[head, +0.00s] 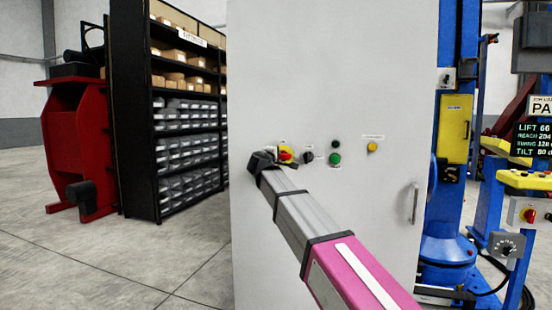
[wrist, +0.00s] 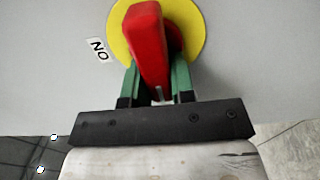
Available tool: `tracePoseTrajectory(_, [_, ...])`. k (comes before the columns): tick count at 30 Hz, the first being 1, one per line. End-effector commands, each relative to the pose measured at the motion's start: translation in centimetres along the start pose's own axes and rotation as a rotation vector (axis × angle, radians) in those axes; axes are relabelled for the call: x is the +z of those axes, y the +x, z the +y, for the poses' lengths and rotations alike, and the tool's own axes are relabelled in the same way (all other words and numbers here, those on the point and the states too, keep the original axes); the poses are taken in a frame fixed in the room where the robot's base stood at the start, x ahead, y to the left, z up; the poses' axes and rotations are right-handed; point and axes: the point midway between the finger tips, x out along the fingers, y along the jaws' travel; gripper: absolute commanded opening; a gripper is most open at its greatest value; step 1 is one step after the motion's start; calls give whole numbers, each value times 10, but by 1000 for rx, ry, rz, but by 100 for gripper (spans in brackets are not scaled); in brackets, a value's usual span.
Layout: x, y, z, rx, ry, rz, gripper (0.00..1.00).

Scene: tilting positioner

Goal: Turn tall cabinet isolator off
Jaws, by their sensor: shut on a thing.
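The tall grey cabinet (head: 335,70) stands in front of me in the head view. Its isolator (head: 285,154) is a red handle on a yellow disc, at the left of the front panel. In the wrist view the red handle (wrist: 148,45) stands nearly upright, leaning slightly left at the top, on the yellow disc (wrist: 195,25). A label reading "ON" (wrist: 99,49) sits left of the disc. My gripper (wrist: 155,85) is shut on the red handle, with a green finger on each side. In the head view my gripper (head: 264,160) partly hides the area beside the isolator.
A black knob (head: 308,156), green buttons (head: 334,159) and a yellow-backed control (head: 372,147) sit right of the isolator. The cabinet's door handle (head: 414,203) is lower right. A black shelf rack (head: 135,110) stands left, and a blue machine column (head: 460,200) right. Floor at left is clear.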

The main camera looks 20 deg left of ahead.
Motion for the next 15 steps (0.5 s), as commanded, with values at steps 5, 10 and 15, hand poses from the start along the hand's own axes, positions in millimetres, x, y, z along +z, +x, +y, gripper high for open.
tracePoseTrajectory(5, [0, 0, -1, 0, -3, 0, 49])
tracePoseTrajectory(10, [0, 0, 0, 0, -2, 0, 49])
tracePoseTrajectory(15, [0, -6, 0, 0, -1, 1, 49])
